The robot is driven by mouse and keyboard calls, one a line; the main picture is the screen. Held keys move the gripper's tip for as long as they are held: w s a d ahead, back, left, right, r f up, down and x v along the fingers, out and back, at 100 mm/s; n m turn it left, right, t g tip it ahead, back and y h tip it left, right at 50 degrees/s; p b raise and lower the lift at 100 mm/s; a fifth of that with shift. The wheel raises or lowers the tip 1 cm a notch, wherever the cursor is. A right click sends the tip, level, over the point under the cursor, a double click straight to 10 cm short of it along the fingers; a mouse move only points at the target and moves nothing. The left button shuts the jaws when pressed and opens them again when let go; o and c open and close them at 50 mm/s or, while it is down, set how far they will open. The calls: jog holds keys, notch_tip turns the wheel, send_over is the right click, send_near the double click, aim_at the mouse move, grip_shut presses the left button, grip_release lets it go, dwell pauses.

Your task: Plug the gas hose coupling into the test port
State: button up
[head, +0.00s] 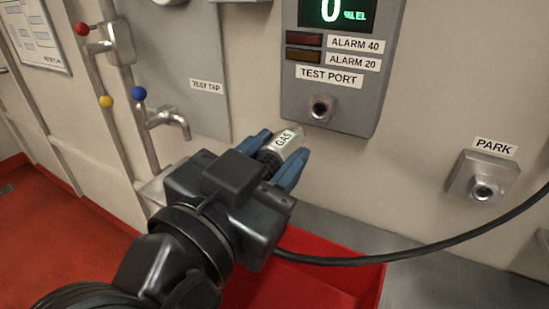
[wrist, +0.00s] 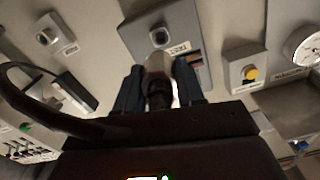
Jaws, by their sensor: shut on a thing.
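The gas hose coupling (head: 283,143) is a silver cylinder with a GAS label. My gripper (head: 277,160) is shut on it, with a blue finger on each side. The coupling's tip points up and right, toward the test port (head: 321,108), a round metal socket low on the grey gas panel (head: 357,105). The coupling looks apart from the port, below and left of it. In the wrist view the coupling (wrist: 159,85) is between the fingers, with the port (wrist: 160,37) straight above it. The black hose (head: 400,254) runs from behind my gripper to the right.
The PARK socket (head: 484,189) is empty on the wall at right. A tap (head: 166,119) with a blue knob and pipes with red and yellow knobs are at left. A red bin (head: 372,288) stands below my gripper. The wall between port and PARK socket is clear.

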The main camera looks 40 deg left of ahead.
aim_at(297, 128)
jog(key=shift+b+x, duration=0.3)
jog(key=shift+x, duration=2.55)
jog(key=shift+b, duration=0.65)
jog(key=shift+b+x, duration=0.45)
jog(key=shift+x, duration=1.25)
jog(key=o, duration=1.2)
jog(key=shift+o, duration=0.2)
jog(key=shift+a+f, duration=0.1)
jog(key=b+v, duration=0.1)
jog(key=v, duration=0.5)
jog(key=shift+v, duration=0.85)
